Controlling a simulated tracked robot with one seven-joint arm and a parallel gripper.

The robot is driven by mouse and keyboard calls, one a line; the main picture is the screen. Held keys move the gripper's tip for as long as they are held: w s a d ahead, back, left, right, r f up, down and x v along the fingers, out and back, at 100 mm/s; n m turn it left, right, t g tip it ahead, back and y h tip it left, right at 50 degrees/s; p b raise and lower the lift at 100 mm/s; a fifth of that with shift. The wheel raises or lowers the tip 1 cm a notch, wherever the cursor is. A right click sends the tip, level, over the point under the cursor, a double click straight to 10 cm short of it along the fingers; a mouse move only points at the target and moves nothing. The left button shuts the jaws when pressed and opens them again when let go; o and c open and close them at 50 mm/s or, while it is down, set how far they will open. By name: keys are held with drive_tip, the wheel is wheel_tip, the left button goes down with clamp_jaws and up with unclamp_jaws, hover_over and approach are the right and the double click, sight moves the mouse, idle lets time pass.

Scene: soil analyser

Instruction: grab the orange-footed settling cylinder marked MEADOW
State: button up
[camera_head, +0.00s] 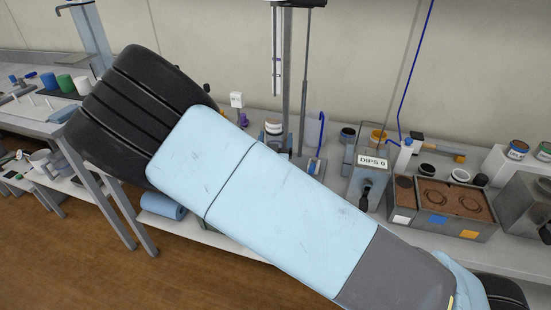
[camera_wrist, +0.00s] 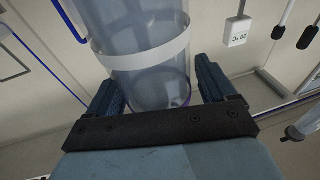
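In the wrist view, a large clear cylinder (camera_wrist: 140,32) with a white band stands between the two dark blue fingers of my gripper (camera_wrist: 158,78). The fingers are spread, one on each side, and I cannot tell whether either touches it. A purple edge shows near the cylinder's lower end. No orange foot and no MEADOW marking can be made out in either view. In the head view my broad light-blue arm covers the middle of the bench and hides my gripper and anything behind it.
A metal stand (camera_head: 287,80) rises behind my arm. A box marked DIPS.0 (camera_head: 371,178) and a soil tray (camera_head: 480,231) stand to the right. Green (camera_head: 65,83) and white cups stand on the left bench. A 20°C wall display (camera_wrist: 237,30) is beyond my gripper.

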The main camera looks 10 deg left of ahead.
drive_tip(key=c, duration=1.2)
drive_tip(key=shift+c, duration=0.2)
drive_tip(key=shift+r, duration=0.15)
